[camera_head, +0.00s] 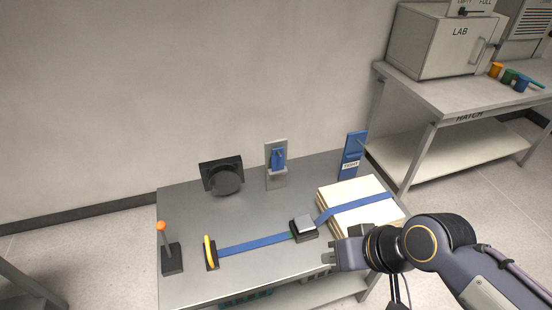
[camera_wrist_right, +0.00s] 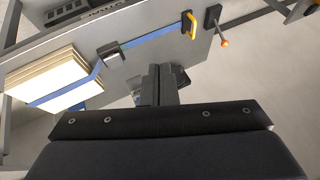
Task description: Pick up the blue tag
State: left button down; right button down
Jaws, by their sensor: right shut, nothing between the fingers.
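A small blue piece (camera_head: 278,158), which looks like the blue tag, is on a grey upright stand (camera_head: 277,181) at the back of the metal table. A taller blue plate (camera_head: 352,150) with a white printed label stands at the table's back right; I cannot tell for certain which blue piece is meant. My right gripper (camera_head: 330,257) is at the table's front right, in front of the board stack and well short of both blue pieces. In the right wrist view its fingers (camera_wrist_right: 158,84) are together and empty. My left gripper is out of view.
A blue strap (camera_head: 255,243) runs from a yellow handle (camera_head: 210,251) through a buckle (camera_head: 303,228) over stacked pale boards (camera_head: 345,192). An orange-knobbed lever (camera_head: 166,245) and a black round device (camera_head: 225,178) also stand here. The table's middle (camera_head: 240,215) is clear.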

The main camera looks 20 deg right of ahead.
aim_at(277, 162)
jog(key=l+u, duration=1.25)
